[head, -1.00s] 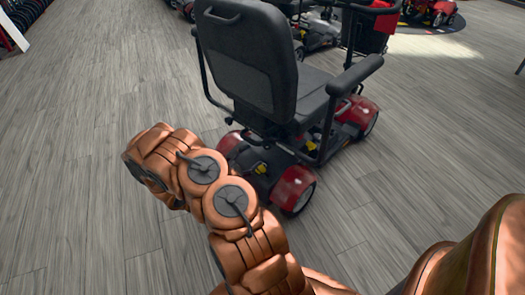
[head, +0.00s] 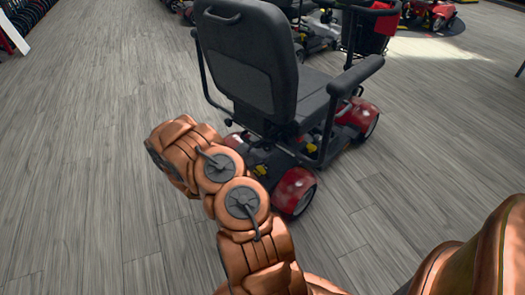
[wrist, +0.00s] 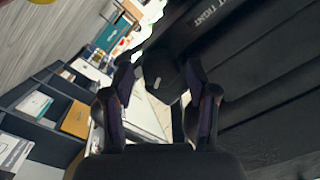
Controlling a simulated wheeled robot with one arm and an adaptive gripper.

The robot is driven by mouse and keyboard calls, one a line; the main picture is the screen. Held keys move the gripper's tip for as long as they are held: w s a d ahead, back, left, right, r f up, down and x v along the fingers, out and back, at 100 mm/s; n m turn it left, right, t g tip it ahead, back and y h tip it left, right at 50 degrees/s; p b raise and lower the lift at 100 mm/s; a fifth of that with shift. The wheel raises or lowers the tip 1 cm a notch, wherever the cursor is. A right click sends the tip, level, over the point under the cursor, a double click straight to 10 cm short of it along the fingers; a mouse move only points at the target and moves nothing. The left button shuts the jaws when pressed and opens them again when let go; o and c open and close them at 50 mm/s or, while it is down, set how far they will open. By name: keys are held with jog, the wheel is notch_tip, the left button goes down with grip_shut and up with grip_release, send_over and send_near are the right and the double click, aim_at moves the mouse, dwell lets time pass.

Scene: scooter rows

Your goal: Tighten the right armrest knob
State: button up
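A mobility scooter with a black seat (head: 245,65) and red bodywork stands ahead, seen from behind in the head view. Its armrest (head: 357,75) on the picture's right sticks out forward. I cannot pick out an armrest knob in the head view. There my copper arm reaches to the left behind the scooter, and its gripper is hidden. In the wrist view my gripper (wrist: 160,80) is open, its two dark fingers apart. A small dark block-like part (wrist: 161,73) shows between the fingertips; I cannot tell whether it is the knob or whether they touch it.
In the wrist view a large dark panel (wrist: 270,95) fills the right side, close to the gripper. Shelving (wrist: 45,105) shows farther off at left. In the head view other scooters (head: 430,14) stand at the back, and grey wood floor (head: 80,130) is free at left.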

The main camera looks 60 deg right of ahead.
jog(key=c, duration=0.9)
